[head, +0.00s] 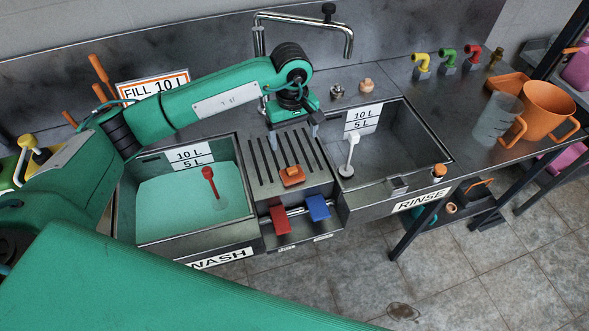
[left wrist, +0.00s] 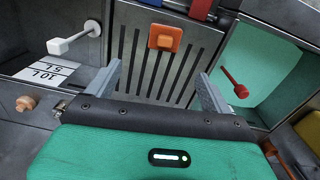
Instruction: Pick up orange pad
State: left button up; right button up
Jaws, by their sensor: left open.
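The orange pad (head: 291,176) lies on the slotted drainboard (head: 262,160) between the two basins, near its front edge. It also shows in the left wrist view (left wrist: 165,38), beyond and between my fingertips. My left gripper (head: 294,134) is over the back part of the drainboard, fingers apart and pointing down. In the left wrist view its two grey fingers (left wrist: 158,82) are open with nothing between them. The pad and fingers are apart. My right gripper does not show.
The wash basin (head: 128,200) holds green liquid and a red-handled plug (head: 208,174). The rinse basin (head: 440,150) looks empty, with a white-handled plug (head: 351,145). Red (head: 279,218) and blue (head: 318,208) pedals sit below the drainboard. Orange (head: 549,105) and clear (head: 497,118) jugs stand right.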

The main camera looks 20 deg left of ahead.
pick_arm(q)
jog(key=p, duration=0.3)
send_over(291, 167)
jog(key=f, duration=0.8)
jog(key=shift+w, duration=0.2)
jog(key=shift+f+p, duration=0.3)
jog(key=shift+f, duration=0.1)
jog(key=f, duration=0.1)
jog(key=f+p, duration=0.2)
jog(key=f, duration=0.1)
jog(key=shift+s, duration=0.25)
jog(key=shift+f, duration=0.35)
jog(key=shift+c, duration=0.5)
jog(key=c, duration=1)
